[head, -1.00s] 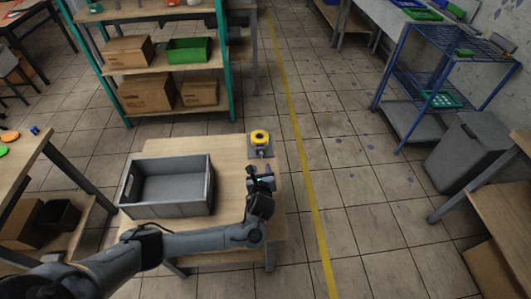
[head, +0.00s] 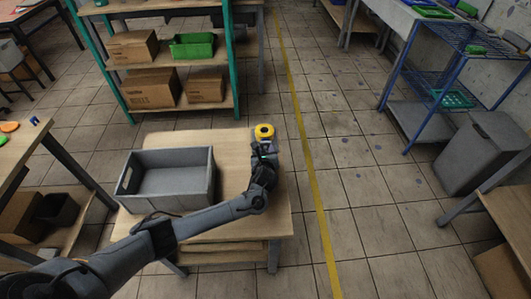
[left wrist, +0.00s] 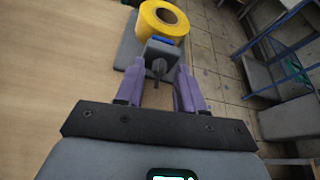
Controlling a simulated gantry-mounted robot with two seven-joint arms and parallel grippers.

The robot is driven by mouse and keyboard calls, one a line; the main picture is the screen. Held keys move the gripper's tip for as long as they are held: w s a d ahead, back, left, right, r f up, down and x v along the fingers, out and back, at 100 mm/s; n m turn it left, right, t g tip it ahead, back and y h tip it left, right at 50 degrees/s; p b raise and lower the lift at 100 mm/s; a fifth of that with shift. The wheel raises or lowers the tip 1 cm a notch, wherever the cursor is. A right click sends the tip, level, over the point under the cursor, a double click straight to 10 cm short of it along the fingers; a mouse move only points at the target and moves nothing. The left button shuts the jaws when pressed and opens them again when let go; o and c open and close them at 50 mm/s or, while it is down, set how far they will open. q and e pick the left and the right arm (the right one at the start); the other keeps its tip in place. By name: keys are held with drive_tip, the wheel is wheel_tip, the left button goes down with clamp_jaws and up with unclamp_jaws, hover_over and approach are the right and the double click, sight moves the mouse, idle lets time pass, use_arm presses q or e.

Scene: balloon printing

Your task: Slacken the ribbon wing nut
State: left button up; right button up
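The yellow ribbon roll (head: 264,132) sits on a grey base at the far right corner of the small wooden table; it also shows in the left wrist view (left wrist: 162,20). A dark wing nut (left wrist: 158,68) projects toward my gripper from the holder, just below a blue part. My left gripper (left wrist: 158,84) is open, with one purple finger on each side of the wing nut. Gaps seem to remain between the fingers and the nut. In the head view my left gripper (head: 265,156) hides the nut. My right gripper is not in view.
An empty grey crate (head: 168,203) stands on the left of the table (head: 225,143), beside my left arm. A shelf with cardboard boxes (head: 151,88) and a green bin (head: 192,46) stands behind. A yellow floor line runs along the right.

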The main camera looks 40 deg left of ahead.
use_arm(q)
clamp_jaws()
idle(0.3)
drive_tip(key=shift+s+a+r+n+p, duration=0.1)
drive_tip(key=shift+n+p, duration=0.3)
drive_tip(key=shift+p, duration=0.6)
drive_tip(key=shift+s+n+t+h+p, duration=0.1)
drive_tip(key=shift+n+t+h+p, duration=0.3)
drive_tip(key=shift+p, duration=0.25)
drive_tip(key=shift+a+f+n+t+h+p, duration=0.2)
drive_tip(key=shift+n+t+h+p, duration=0.1)
drive_tip(key=shift+n+p, duration=0.4)
drive_tip(key=shift+s+f+n+t, duration=0.2)
drive_tip(key=shift+n+t, duration=0.3)
drive_tip(key=shift+n, duration=0.4)
drive_tip(key=shift+h, duration=0.3)
